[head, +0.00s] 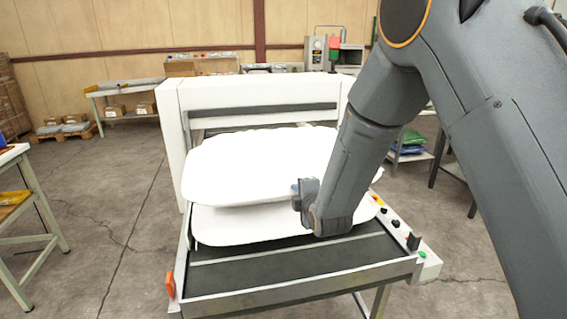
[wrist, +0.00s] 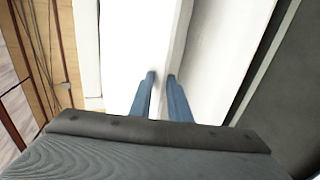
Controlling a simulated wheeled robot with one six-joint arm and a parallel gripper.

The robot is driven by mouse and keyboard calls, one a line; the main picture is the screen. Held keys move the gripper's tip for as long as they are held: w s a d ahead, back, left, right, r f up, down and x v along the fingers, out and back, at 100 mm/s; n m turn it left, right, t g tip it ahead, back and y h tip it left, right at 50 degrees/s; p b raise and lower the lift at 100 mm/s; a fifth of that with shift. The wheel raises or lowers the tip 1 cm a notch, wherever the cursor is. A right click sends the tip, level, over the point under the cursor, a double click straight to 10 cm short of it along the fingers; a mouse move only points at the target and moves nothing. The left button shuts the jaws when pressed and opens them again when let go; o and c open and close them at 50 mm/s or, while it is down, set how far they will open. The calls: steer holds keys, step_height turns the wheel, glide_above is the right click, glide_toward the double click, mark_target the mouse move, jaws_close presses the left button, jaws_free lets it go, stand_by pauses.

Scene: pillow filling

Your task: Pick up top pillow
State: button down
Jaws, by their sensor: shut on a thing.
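The top pillow (head: 255,160) is white and plump and lies raised and slightly tilted over a second white pillow (head: 250,224) on the machine's dark bed. My gripper (head: 301,195) is at the top pillow's front right edge and is shut on it. In the wrist view my gripper's two blue fingers (wrist: 161,78) are on either side of the edge of the top pillow (wrist: 125,45), with a narrow gap between them. The lower pillow (wrist: 215,60) shows to the right there. The fingertips are partly hidden in the head view.
The white machine (head: 170,135) frames the pillows at the back and sides. Its dark conveyor (head: 290,262) is bare in front. Control buttons (head: 395,223) line the right rail. A work table (head: 22,185) stands at the left, with open floor between.

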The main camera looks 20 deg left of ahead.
steer(key=shift+s+f, duration=0.1)
steer(key=shift+f, duration=0.15)
